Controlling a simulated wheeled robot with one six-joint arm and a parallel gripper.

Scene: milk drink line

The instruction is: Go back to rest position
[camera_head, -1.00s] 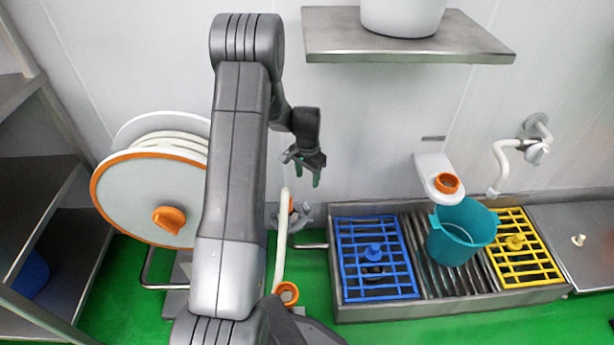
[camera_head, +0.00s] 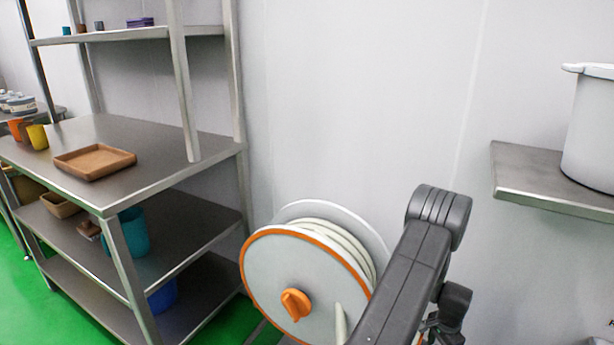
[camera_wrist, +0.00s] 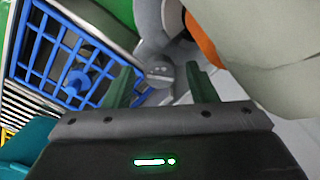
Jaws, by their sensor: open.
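My gripper (camera_wrist: 160,88) shows in the wrist view with its two green fingers apart and nothing between them. In the head view my arm rises at the lower right, in front of the hose reel, and my gripper (camera_head: 440,330) is partly cut off at the bottom edge. In the wrist view a blue grate (camera_wrist: 68,58) lies to the left of the fingers. A blurred pale part with an orange edge fills the upper right of that view, close to the camera.
A white hose reel (camera_head: 300,285) with an orange rim stands beside my arm. A steel rack (camera_head: 125,190) on the left holds a brown tray (camera_head: 95,161) and a teal bucket (camera_head: 127,232). A wall shelf (camera_head: 540,185) at right carries a white pot (camera_head: 592,130). Green floor shows at lower left.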

